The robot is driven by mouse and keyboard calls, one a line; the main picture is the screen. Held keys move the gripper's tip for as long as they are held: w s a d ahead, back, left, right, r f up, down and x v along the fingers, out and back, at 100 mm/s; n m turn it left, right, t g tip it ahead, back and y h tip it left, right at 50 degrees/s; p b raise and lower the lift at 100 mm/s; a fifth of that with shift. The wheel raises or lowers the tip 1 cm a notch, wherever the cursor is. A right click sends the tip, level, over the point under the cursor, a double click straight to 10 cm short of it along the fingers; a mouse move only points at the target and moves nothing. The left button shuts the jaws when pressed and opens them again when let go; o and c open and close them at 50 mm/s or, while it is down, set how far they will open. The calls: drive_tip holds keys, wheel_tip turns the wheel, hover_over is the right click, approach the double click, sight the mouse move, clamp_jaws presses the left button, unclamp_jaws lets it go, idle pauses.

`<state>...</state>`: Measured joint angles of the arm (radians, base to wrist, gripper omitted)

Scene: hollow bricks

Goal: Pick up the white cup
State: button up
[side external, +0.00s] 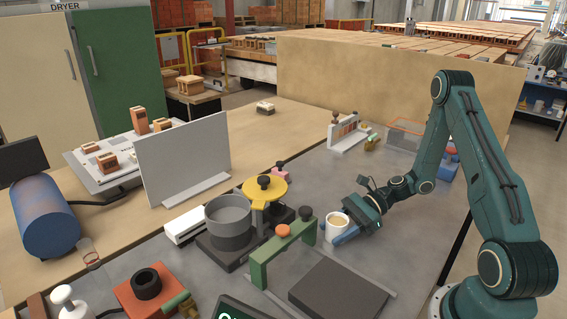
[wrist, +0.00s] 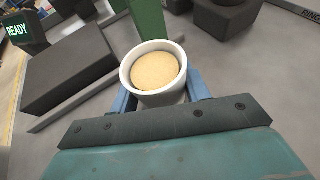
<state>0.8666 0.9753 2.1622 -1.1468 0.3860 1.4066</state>
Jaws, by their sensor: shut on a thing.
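The white cup (side external: 336,222) stands upright on the grey bench in the side external view, and it holds something tan. In the wrist view the cup (wrist: 152,96) is at the upper middle, its rim and tan content facing the camera. My gripper (side external: 343,234) reaches it from the right. Its blue fingers show on both sides of the cup in the wrist view (wrist: 160,98), shut on it. The cup's lower part is partly hidden by the fingers, and I cannot tell whether its base touches the bench.
A green bridge-shaped stand (side external: 259,272) is close left of the cup. A dark flat block (side external: 340,292) lies in front. A grey round pot (side external: 228,222) and a yellow-topped device (side external: 265,187) stand further left. Bare bench lies behind the cup.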

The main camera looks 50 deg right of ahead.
drive_tip(key=shift+r, duration=0.1)
wheel_tip(320, 180, up, 20)
idle(1.0)
